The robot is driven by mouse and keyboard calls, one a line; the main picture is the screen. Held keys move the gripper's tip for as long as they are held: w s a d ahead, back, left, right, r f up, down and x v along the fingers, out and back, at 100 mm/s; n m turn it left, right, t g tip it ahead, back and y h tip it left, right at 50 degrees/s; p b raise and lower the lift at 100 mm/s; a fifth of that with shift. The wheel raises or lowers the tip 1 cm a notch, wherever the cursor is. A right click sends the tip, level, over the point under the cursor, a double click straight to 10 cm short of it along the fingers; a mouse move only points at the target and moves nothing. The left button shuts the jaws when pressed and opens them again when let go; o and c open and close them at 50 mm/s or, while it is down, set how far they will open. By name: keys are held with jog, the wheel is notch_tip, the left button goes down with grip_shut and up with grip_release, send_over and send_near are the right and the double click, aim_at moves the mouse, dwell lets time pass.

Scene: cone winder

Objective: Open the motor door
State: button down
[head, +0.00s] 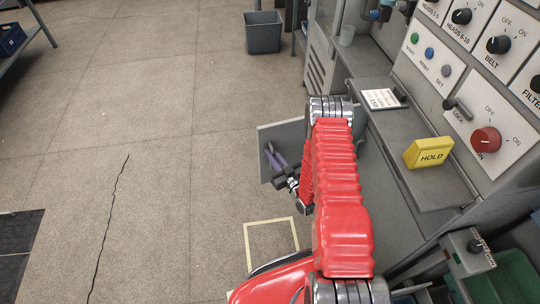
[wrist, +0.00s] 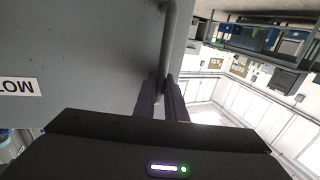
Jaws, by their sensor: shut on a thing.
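The motor door (head: 285,133) is a grey panel that stands out to the left from the machine's side in the head view, so it is swung open at least part way. A grey bar handle (wrist: 171,35) runs along the door's edge. My gripper (wrist: 164,92) is shut on this handle; its dark purple fingers (head: 273,157) show against the door in the head view. My arm hides the hinge side and the opening.
The control panel (head: 470,100) has knobs, buttons and a red dial. A yellow HOLD block (head: 430,153) sits on the ledge below. A grey bin (head: 263,33) stands behind on the floor. The floor left of the door is clear, with a yellow marked square (head: 272,222) nearer me.

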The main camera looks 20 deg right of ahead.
jog(key=shift+d, duration=0.15)
jog(key=c, duration=2.1)
grip_release()
jog(key=shift+s, duration=0.1)
jog(key=s+d, duration=0.2)
jog(key=s, duration=1.1)
jog(key=shift+s+d, duration=0.15)
jog(key=shift+s, duration=0.05)
jog(key=shift+f, duration=0.15)
